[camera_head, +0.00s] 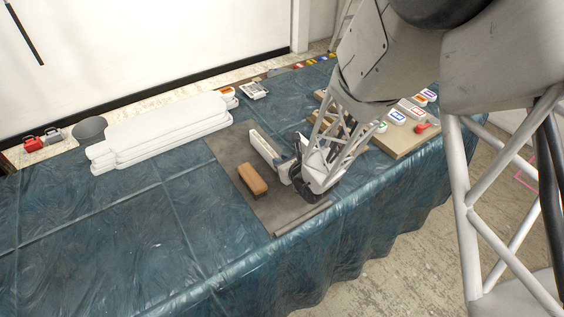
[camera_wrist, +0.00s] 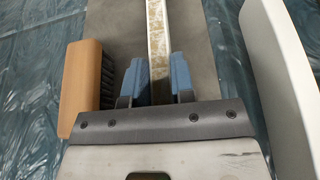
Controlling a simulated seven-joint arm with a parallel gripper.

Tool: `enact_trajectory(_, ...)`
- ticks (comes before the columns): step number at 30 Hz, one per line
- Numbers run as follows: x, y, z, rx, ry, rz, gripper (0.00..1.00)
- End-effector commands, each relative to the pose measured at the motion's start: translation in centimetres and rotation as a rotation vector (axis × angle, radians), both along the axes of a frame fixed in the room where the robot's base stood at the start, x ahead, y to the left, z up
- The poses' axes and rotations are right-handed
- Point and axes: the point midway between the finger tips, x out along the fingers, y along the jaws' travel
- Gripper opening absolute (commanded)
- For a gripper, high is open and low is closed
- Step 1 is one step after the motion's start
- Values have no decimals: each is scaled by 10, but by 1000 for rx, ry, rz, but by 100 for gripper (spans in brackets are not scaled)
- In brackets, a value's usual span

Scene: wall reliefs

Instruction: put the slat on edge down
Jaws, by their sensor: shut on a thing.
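The slat (camera_head: 263,146) is a long white bar standing on edge over the grey mat (camera_head: 230,150). In the wrist view the slat (camera_wrist: 159,30) shows a narrow, worn yellowish top edge running away from me. My gripper (camera_wrist: 159,80) is shut on its near part, with one blue finger on each side. In the head view my gripper (camera_head: 288,168) is low over the mat and partly hides the slat's near end. I cannot tell whether the slat's lower edge touches the mat.
A wooden brush (camera_head: 253,179) with dark bristles lies on the mat left of the slat. A board (camera_head: 405,138) with coloured blocks is at right. The blue-covered table (camera_head: 110,230) is clear at front left.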

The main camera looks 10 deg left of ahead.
Motion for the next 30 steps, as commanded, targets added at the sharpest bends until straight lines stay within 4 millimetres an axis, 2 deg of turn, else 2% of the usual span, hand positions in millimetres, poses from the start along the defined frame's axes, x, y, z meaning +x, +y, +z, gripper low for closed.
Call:
enact_trajectory(6, 0, 0, -2, 0, 0, 0, 0)
enact_trajectory(7, 0, 0, -2, 0, 0, 0, 25)
enact_trajectory(12, 0, 0, -2, 0, 0, 0, 49)
enact_trajectory(24, 0, 0, 1, 0, 0, 0, 49)
enact_trajectory(30, -6, -6, 4, 0, 0, 0, 49)
